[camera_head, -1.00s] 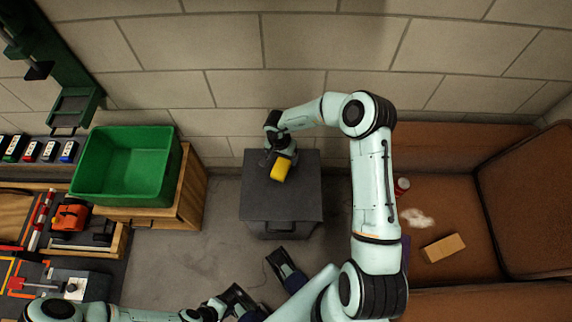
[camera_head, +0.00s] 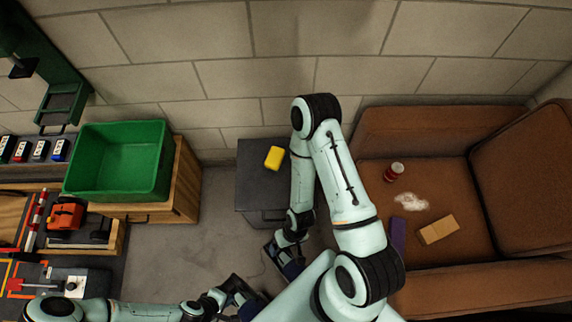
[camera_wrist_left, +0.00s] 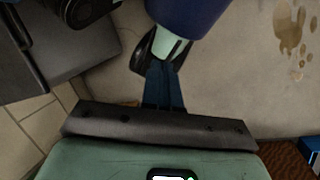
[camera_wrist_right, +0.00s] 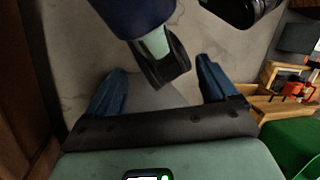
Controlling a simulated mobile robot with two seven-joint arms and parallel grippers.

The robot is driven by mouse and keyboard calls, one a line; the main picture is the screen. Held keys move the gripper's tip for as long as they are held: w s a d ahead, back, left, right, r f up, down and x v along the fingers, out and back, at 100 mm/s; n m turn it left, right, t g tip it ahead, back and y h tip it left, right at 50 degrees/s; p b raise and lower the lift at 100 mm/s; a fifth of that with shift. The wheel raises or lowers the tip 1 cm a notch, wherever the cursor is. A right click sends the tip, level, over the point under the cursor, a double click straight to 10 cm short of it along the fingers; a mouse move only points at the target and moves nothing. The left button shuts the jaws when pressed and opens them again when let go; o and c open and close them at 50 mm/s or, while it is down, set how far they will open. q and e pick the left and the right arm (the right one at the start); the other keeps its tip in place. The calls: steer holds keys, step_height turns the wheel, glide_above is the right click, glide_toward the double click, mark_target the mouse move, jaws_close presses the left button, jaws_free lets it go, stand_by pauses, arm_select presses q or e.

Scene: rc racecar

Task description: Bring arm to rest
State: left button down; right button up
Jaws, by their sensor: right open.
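My right arm is folded down beside the dark side table (camera_head: 258,190), with its gripper (camera_head: 282,243) low in front of it in the head view. In the right wrist view the blue fingers (camera_wrist_right: 160,85) are wide apart with nothing between them. My left gripper (camera_head: 224,299) is at the lower edge of the head view. In the left wrist view its blue fingers (camera_wrist_left: 164,86) are together, with nothing visible between them. A yellow block (camera_head: 274,157) lies on the side table, apart from both grippers.
A green bin (camera_head: 118,160) stands on a wooden cabinet at the left. A brown sofa (camera_head: 450,285) at the right holds a red can (camera_head: 394,171), a white patch (camera_head: 411,202), a tan block (camera_head: 438,229) and a purple block (camera_head: 398,237). Grey floor (camera_head: 212,215) is clear between cabinet and table.

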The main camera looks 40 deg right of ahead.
step_height(320, 180, up, 11)
steer(key=w+p, duration=0.1)
steer(key=p, duration=1)
steer(key=shift+w+p, duration=0.3)
steer(key=shift+w, duration=0.1)
steer(key=shift+s+r, duration=0.1)
